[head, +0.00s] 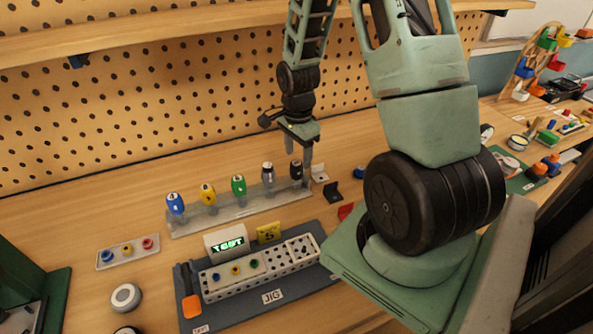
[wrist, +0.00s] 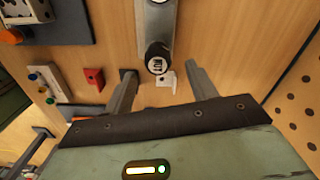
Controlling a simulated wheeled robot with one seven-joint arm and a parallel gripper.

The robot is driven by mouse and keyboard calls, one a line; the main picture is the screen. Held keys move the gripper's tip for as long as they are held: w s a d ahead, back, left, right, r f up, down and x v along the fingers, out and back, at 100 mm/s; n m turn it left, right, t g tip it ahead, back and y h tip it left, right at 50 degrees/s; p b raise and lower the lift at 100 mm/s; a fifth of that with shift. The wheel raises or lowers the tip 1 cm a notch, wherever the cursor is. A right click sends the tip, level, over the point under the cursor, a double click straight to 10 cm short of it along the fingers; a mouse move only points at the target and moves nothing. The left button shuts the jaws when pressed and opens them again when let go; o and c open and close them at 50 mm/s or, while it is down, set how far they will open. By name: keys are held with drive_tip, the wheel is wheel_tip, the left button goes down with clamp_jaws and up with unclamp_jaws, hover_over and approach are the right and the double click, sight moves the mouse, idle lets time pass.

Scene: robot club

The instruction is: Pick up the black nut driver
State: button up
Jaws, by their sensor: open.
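My gripper (head: 303,165) is over that end of the rack, pointing down. In the wrist view its two fingers (wrist: 160,74) are apart, one on each side of the cap. Nothing is held. I cannot tell whether a finger touches the driver. Its lower part is hidden.
Blue (head: 175,203), yellow (head: 208,194), green (head: 239,186) and grey (head: 268,174) drivers stand left along the rack. A pegboard wall (head: 130,120) rises behind. A dark jig mat (head: 272,297) lies in front. A small black block (head: 331,192) lies to the right.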

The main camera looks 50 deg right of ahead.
sight(296, 163)
drive_tip(key=shift+a+f+p, duration=0.15)
drive_tip(key=shift+f+p, duration=0.25)
drive_tip(key=shift+f, duration=0.9)
drive_tip(key=shift+a+f+p, duration=0.1)
drive_tip(key=shift+f+p, duration=0.3)
drive_tip(key=shift+f, duration=0.9)
drive_tip(key=c, duration=1.1)
